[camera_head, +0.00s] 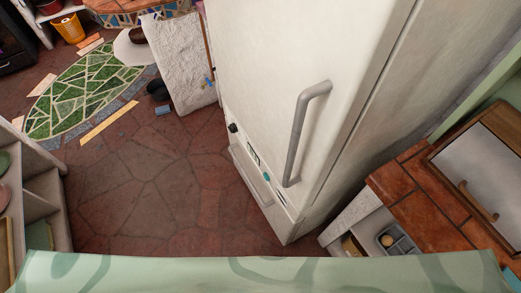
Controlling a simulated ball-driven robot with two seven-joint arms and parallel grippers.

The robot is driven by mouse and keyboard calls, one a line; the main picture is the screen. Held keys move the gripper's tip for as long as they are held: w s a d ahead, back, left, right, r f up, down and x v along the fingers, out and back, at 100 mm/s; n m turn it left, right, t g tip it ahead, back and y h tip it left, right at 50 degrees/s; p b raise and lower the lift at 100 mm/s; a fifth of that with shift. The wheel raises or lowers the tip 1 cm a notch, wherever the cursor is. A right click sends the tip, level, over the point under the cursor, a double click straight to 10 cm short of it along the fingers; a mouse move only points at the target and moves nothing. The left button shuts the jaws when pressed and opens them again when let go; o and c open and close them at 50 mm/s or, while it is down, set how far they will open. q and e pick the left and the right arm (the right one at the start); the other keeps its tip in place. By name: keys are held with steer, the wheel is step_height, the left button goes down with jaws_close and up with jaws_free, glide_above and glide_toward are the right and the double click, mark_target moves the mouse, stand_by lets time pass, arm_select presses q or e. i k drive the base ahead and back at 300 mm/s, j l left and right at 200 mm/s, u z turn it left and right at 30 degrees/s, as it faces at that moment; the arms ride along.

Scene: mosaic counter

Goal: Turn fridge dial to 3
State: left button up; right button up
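A tall white fridge (262,60) stands in the centre, seen from above at an angle. A grey bar handle (297,135) is on its upper door. Below that door runs a narrow panel. It carries a small black knob (233,128) at its left end, a small dark display (253,153) and a small teal round part (266,176). Which of these is the dial I cannot tell, and no number or pointer is readable. A lower grey handle (250,177) lies under the panel. Neither of my grippers is in view.
A tiled counter (405,197) with an open drawer (377,230) stands right of the fridge. An open shelf unit (42,190) is at the left edge. A white rough block (180,65) stands left of the fridge. The stone floor (150,190) in front is clear.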

mark_target(232, 127)
steer(key=i+j+z, duration=0.35)
steer(key=j+z, duration=0.15)
steer(key=j, duration=0.25)
steer(key=i+j+z, duration=0.1)
steer(key=j+z, duration=0.15)
steer(key=j, duration=0.15)
